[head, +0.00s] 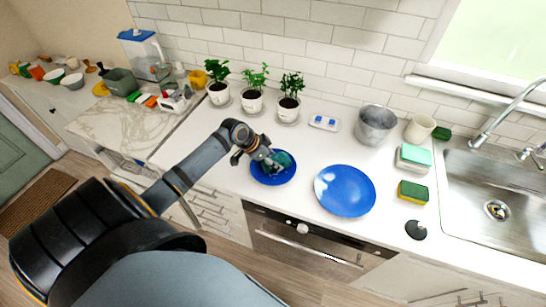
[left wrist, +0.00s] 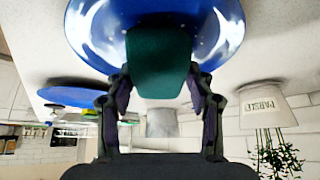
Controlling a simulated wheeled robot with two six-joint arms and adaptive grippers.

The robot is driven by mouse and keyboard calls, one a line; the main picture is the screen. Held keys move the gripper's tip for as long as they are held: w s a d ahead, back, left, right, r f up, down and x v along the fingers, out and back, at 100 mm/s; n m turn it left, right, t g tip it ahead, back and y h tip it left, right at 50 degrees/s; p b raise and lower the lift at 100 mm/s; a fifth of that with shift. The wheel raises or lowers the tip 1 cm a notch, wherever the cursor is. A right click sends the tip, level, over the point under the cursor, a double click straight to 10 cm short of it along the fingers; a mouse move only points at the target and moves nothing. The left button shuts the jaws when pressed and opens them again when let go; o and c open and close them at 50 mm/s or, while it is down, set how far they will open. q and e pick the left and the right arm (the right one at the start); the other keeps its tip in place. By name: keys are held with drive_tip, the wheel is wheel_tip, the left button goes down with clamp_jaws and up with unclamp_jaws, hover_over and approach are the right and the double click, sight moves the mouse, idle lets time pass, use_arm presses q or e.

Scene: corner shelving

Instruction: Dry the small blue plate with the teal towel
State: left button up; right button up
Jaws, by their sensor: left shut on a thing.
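The small blue plate (head: 271,180) lies on the white counter, left of a larger blue plate (head: 345,191). My left gripper (head: 271,163) is over the small plate, with its fingers pointing down at it. It is shut on the teal towel (head: 284,160), which partly shows beside the fingers. In the left wrist view, the towel (left wrist: 158,62) sits between the two fingers (left wrist: 158,76), against the small plate (left wrist: 92,32). I cannot tell how firmly it touches. The plate's middle is hidden by the towel and gripper. My right gripper is not in view.
Potted plants (head: 252,100) line the wall behind. A metal pot (head: 376,125), a white cup (head: 420,128), a teal-topped block (head: 413,157) and a green-yellow sponge (head: 413,192) stand toward the sink (head: 470,180). The counter between the plants and plates is mostly clear.

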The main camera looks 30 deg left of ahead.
sight(274, 159)
use_arm(q)
drive_tip(key=shift+r+p, duration=2.45)
drive_tip(key=shift+r, duration=0.45)
drive_tip(key=shift+r, duration=0.1)
wheel_tip(274, 159, up, 3)
drive_tip(key=p, duration=0.3)
